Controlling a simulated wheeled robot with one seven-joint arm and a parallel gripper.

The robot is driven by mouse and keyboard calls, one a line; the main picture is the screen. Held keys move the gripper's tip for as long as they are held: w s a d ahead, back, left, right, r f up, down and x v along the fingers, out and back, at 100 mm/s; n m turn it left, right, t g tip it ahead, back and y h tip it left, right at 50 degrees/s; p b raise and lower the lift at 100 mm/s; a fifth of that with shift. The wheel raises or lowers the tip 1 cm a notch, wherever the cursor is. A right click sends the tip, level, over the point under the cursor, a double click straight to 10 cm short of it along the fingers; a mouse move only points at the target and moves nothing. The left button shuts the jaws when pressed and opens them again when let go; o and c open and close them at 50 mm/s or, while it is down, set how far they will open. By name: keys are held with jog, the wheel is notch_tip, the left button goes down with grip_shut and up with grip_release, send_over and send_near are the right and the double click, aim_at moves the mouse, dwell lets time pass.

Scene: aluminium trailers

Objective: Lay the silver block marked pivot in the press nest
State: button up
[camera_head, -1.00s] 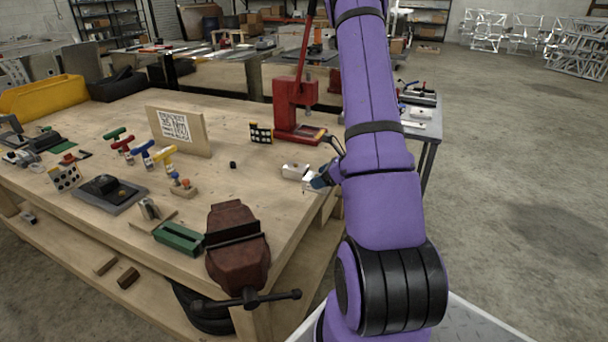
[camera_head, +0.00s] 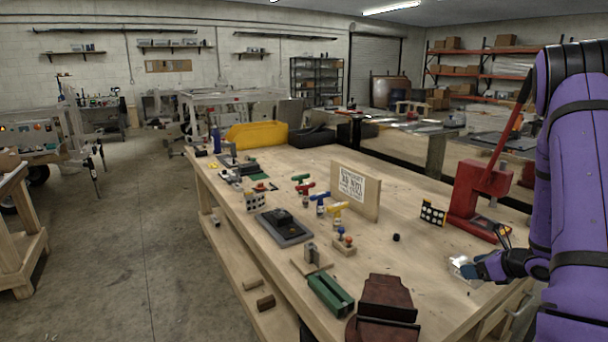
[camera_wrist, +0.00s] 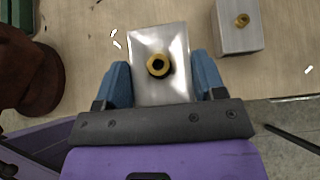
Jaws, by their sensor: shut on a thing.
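In the wrist view a silver block (camera_wrist: 160,95) with a round brass bushing in its top sits between the blue fingers of my gripper (camera_wrist: 163,85), which is shut on it. No marking can be read on it. A second silver block (camera_wrist: 238,30) with a brass fitting lies on the bench at the upper right, apart from the held one. In the head view my gripper (camera_head: 474,270) is low at the right part of the bench, in front of the red press (camera_head: 480,190). The nest on the press base cannot be made out clearly.
A black-and-white dotted plate (camera_head: 432,213) stands left of the press. A wooden board with a printed sheet (camera_head: 355,190) stands mid-bench. A dark red vise (camera_head: 385,310) and a green block (camera_head: 330,295) are at the near edge.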

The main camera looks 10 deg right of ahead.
jog(key=w+a+r, duration=0.3)
jog(key=w+a, duration=0.2)
jog(key=a, duration=0.5)
jog(key=w+a+r, duration=0.3)
jog(key=w+a, duration=0.3)
jog(key=a, duration=0.3)
jog(key=w+a+r, duration=0.3)
jog(key=w+a, duration=0.3)
jog(key=a, duration=0.4)
jog(key=shift+a+r, duration=0.3)
